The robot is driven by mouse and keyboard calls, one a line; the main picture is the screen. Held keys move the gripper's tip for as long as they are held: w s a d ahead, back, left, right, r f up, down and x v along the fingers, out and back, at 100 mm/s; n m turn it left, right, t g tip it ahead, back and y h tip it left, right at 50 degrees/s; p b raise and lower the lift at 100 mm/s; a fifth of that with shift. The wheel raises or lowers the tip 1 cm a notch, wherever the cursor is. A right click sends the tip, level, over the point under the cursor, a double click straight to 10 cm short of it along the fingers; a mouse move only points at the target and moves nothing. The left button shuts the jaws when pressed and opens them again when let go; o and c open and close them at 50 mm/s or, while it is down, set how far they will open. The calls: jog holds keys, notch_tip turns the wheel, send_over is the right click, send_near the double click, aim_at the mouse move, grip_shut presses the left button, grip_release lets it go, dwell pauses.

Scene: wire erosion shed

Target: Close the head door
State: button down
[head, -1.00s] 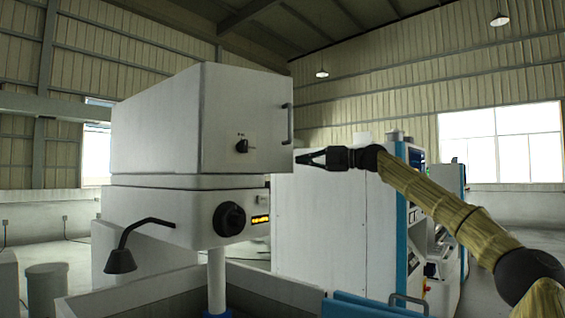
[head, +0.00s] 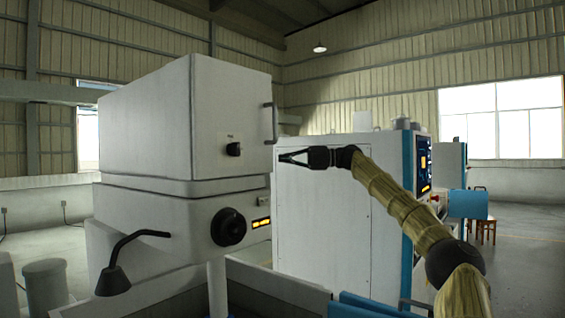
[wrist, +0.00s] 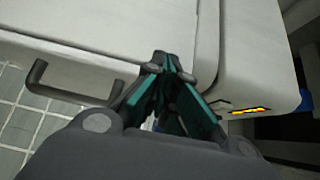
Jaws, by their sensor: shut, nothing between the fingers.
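The machine head is a white box; its upper part carries the door (head: 225,110), a white panel with a black knob (head: 233,149). A dark bar handle (head: 270,123) stands on its right edge. I cannot tell how far the door stands open. My gripper (head: 281,157) is shut and empty, pointing left just right of and below the handle; no contact shows. In the wrist view its fingertips (wrist: 168,62) meet in front of white panels, with the dark handle (wrist: 75,92) to their left. The handle is not between the fingers.
Below the door, the lower head housing (head: 180,220) has a black dial (head: 228,227) and an amber display. A black lamp (head: 113,282) on a bent arm sticks out at left. A white and blue cabinet (head: 330,220) stands behind my arm. Open floor (head: 525,255) lies at far right.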

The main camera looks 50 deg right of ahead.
jog(key=s+d+m+t+p, duration=0.1)
jog(key=d, duration=0.6)
jog(key=shift+s+f+h, duration=0.3)
jog(key=shift+s+h, duration=0.05)
jog(key=shift+h, duration=0.05)
